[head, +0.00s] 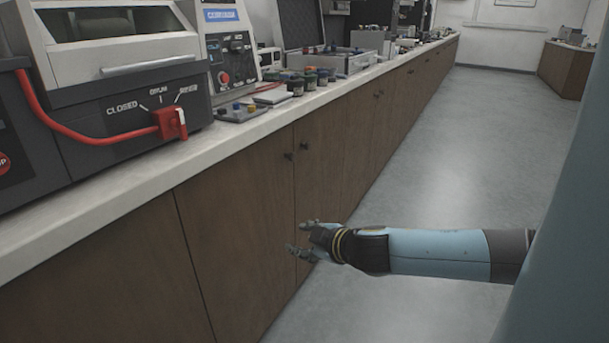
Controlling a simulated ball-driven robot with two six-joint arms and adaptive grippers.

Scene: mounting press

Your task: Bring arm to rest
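My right gripper (304,240) is in front of the wooden cabinet doors, below the counter top. Its arm comes in from the right, roughly level, with a blue-grey forearm. Its fingers point left and are spread apart, with nothing visible between them. It appears apart from the cabinet, though the exact gap is hard to judge. My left gripper is not in the head view.
A grey press machine (120,75) with a red lever (171,123) stands on the long counter (165,168) at left. Small jars (296,85) and a metal tray (343,64) stand farther along. The grey floor (455,150) at right is clear.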

